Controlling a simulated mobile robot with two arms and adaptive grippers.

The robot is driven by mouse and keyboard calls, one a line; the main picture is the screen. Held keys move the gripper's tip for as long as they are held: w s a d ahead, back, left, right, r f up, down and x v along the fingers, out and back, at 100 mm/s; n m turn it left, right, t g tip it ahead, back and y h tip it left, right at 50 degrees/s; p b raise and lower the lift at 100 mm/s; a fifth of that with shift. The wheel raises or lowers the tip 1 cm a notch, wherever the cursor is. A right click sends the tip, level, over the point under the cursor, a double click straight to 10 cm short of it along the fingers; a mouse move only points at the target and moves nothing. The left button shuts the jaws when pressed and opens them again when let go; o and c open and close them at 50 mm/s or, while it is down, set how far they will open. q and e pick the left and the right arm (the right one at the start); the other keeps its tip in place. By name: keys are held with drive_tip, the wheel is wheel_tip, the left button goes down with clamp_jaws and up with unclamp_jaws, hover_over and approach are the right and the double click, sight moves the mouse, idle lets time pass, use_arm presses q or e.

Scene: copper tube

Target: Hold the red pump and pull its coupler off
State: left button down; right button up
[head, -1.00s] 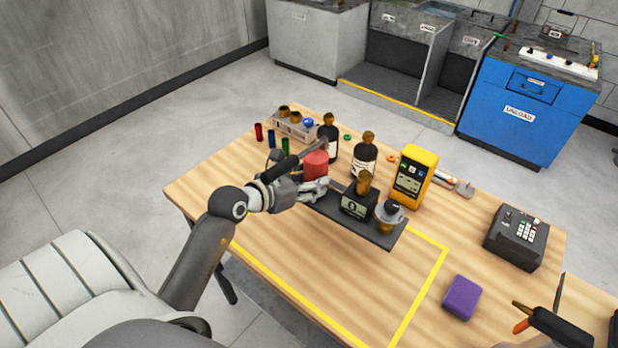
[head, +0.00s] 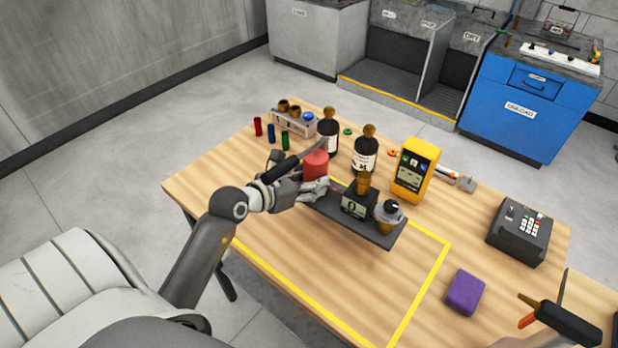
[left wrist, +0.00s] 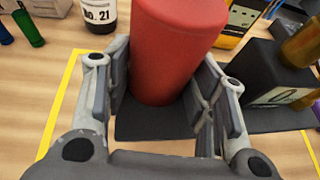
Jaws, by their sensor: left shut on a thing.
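The red pump (head: 316,165) is a red cylinder at the left end of a dark base plate (head: 375,237) on the table. It fills the middle of the left wrist view (left wrist: 172,50), upright between the fingers. My left gripper (head: 317,188) is shut on the red pump, with one finger on each side, seen in the left wrist view (left wrist: 170,95). A black block with a brass top (head: 358,201) and a brass part with a grey cap (head: 388,214) stand on the same plate. I cannot tell which part is the coupler.
Two dark bottles (head: 365,152) and a yellow meter (head: 414,170) stand behind the plate. The front table area inside yellow tape is clear.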

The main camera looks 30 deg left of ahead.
use_arm(q)
drive_tip(key=shift+w+f+b, duration=0.1)
drive_tip(key=shift+f+b, duration=2.6)
drive_tip(key=shift+f, duration=0.95)
idle(0.4)
drive_tip(key=shift+s+f, duration=0.2)
drive_tip(key=shift+f, duration=0.2)
idle(0.7)
